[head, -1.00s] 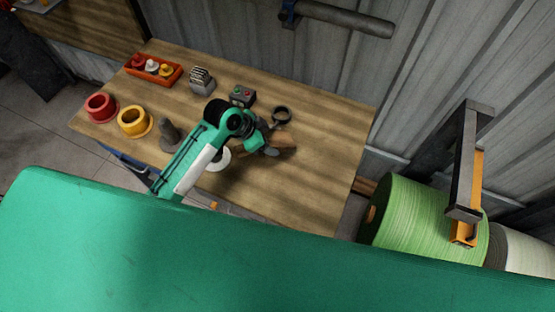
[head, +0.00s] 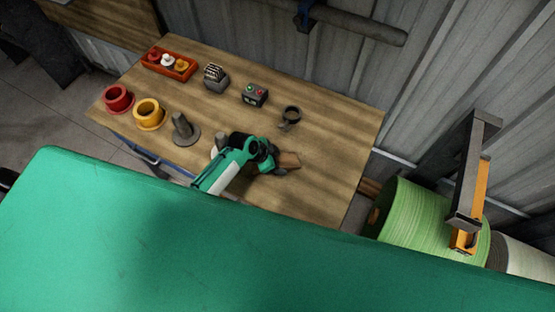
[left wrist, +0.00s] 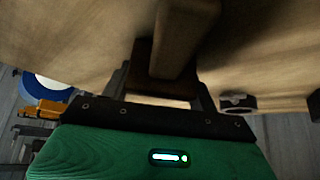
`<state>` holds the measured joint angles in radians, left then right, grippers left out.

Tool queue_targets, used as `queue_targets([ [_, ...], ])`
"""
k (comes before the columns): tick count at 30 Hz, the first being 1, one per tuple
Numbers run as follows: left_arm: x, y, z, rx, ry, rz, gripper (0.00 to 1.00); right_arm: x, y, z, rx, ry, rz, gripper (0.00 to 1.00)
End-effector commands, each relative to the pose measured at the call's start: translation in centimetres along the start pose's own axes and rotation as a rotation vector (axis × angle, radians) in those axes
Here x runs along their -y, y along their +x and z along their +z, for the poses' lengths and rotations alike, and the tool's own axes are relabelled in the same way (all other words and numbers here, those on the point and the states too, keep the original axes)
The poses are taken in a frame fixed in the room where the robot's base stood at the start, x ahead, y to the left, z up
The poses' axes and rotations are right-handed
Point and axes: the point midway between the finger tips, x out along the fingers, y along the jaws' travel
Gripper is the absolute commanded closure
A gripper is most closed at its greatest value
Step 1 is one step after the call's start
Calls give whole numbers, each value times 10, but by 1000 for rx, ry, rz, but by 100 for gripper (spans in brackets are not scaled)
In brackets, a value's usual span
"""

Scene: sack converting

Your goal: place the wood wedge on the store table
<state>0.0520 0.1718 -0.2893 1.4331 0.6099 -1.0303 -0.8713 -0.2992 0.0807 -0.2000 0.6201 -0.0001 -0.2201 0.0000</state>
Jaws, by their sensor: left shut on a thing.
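My left gripper (head: 282,171) reaches over the right part of a wooden table (head: 335,150) in the head view. It is shut on the wood wedge (head: 290,159), a brown wooden piece partly hidden by the gripper. In the left wrist view the wedge (left wrist: 184,38) sticks out from between the fingers (left wrist: 162,85), close to the wooden tabletop. I cannot tell whether it touches the top. My right gripper is not in view.
A black ring-like holder (head: 291,114), a button box (head: 255,95), a grey block (head: 215,77) and a red tray (head: 168,64) stand along the back. Red (head: 117,99) and yellow (head: 149,114) flanged rings and a grey post (head: 184,129) are at left. The right end is clear.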

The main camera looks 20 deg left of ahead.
Motion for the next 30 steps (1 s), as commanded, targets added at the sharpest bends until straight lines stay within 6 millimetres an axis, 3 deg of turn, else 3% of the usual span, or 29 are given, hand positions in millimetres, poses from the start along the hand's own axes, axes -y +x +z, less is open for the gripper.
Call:
queue_targets([
  [8, 0, 3, 2, -1, 1, -1, 70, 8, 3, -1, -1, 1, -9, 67],
  [9, 0, 3, 2, 0, 1, 0, 36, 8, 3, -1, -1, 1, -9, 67],
  [12, 0, 2, 1, 0, 1, 0, 18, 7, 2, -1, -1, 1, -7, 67],
  [24, 1, -3, 0, 1, 1, -1, 18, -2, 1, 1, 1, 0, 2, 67],
  [30, 1, -28, 1, 0, 4, -3, 18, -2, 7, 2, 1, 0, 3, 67],
])
